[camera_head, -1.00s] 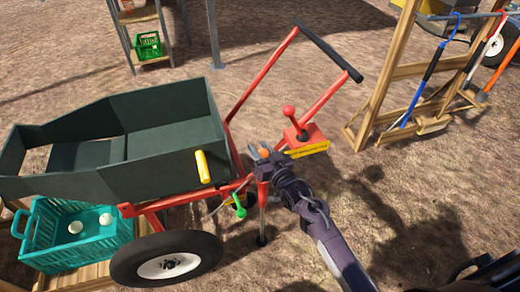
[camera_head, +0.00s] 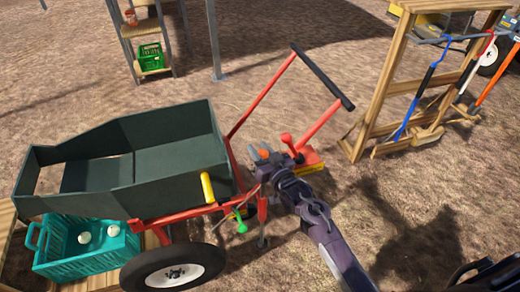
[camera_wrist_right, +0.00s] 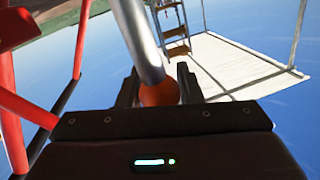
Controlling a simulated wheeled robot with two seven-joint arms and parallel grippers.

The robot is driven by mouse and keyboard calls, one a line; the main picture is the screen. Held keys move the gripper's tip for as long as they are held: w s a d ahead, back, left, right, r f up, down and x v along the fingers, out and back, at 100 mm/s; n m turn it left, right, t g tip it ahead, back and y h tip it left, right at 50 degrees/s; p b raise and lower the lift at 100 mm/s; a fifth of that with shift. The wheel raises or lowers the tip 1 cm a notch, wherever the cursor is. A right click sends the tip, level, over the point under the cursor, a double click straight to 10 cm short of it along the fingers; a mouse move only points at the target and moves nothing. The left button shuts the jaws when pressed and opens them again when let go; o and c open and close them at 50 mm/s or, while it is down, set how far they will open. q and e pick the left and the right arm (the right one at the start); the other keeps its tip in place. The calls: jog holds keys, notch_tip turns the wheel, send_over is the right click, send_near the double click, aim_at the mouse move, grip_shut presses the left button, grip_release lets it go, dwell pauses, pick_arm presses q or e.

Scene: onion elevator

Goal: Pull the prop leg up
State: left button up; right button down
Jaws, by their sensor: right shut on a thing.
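The cart's prop leg (camera_head: 262,210) is a red upright piece at the cart's front with a dark round foot (camera_head: 262,242) low down. An orange ball knob (camera_wrist_right: 160,93) on a grey rod (camera_wrist_right: 138,40) shows in the right wrist view. My right gripper (camera_head: 264,153) is shut on this knob, with a dark finger on each side of it. The green cart (camera_head: 120,175) stands to the left of my gripper.
A red lever on a red and yellow block (camera_head: 310,162) is close behind my gripper. The cart's red handle (camera_head: 322,75) rises behind. A wheel (camera_head: 172,274), a yellow grip (camera_head: 207,187) and a teal crate (camera_head: 85,262) are left. A wooden tool rack (camera_head: 375,128) stands right.

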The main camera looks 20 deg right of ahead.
jog(key=shift+w+r, duration=0.1)
jog(key=shift+r, duration=0.3)
jog(key=c, duration=1)
grip_release()
jog(key=shift+c, duration=0.2)
jog(key=shift+f, duration=0.1)
jog(key=shift+s+f, duration=0.1)
jog(key=shift+s, duration=0.15)
jog(key=v, duration=0.7)
jog(key=shift+s+d, duration=0.1)
jog(key=shift+s, duration=0.15)
